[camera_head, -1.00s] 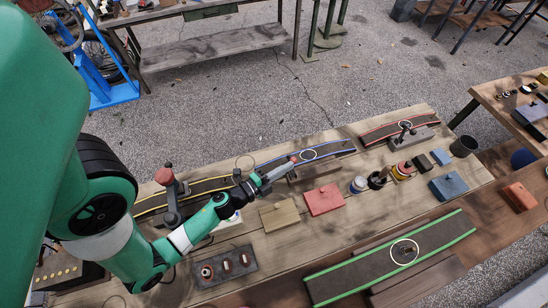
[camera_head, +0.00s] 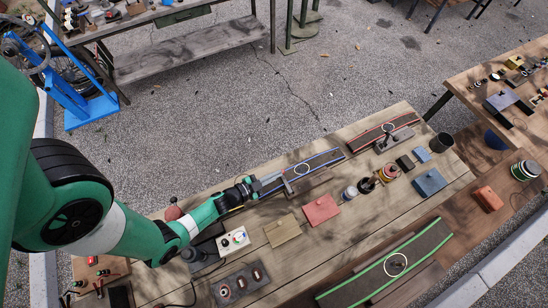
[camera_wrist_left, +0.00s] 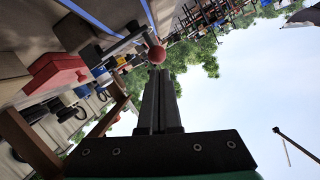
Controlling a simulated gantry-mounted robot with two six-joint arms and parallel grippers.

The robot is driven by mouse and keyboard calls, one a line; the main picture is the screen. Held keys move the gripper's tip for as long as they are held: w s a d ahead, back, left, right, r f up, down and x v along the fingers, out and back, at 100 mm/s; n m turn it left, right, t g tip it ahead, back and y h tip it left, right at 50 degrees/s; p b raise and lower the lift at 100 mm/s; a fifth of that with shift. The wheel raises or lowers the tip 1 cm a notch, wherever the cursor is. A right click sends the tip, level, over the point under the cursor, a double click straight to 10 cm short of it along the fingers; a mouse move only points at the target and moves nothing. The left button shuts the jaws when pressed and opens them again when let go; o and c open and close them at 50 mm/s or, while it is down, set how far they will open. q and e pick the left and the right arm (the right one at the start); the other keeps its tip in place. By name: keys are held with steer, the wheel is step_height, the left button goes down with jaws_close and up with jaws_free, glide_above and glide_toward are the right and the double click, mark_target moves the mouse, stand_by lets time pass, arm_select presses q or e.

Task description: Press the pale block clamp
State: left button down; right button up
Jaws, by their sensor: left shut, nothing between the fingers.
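My left gripper (camera_head: 274,181) is shut and empty, close to the blue-edged strip (camera_head: 322,160) in the head view. Its closed dark fingers (camera_wrist_left: 160,102) show in the left wrist view. Just past their tips there is a red ball knob (camera_wrist_left: 157,54) on a metal clamp lever; I cannot tell whether they touch. In the head view a small clamp post (camera_head: 287,187) stands beside the gripper tip, its top partly hidden. A pale tan block (camera_head: 282,231) lies in front of it on the bench. Which clamp is the pale block one is unclear. My right gripper is not in view.
A red block (camera_head: 321,209) and a blue block (camera_head: 430,182) lie to the right, with several small cans between them. Another clamp (camera_head: 390,139) stands by the red-edged strip. A red-knobbed post (camera_head: 173,211) is beside my left arm. A green-edged strip lies at the front.

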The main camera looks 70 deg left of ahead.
arm_select(q)
steer(key=shift+a+f, duration=0.2)
steer(key=shift+f, duration=0.15)
stand_by(0.5)
steer(key=w+r+p+v, duration=0.1)
steer(key=r+p+v, duration=0.1)
steer(key=p+v, duration=0.5)
steer(key=shift+r+v, duration=0.3)
steer(key=shift+v, duration=2.85)
steer(key=shift+w+d, duration=0.1)
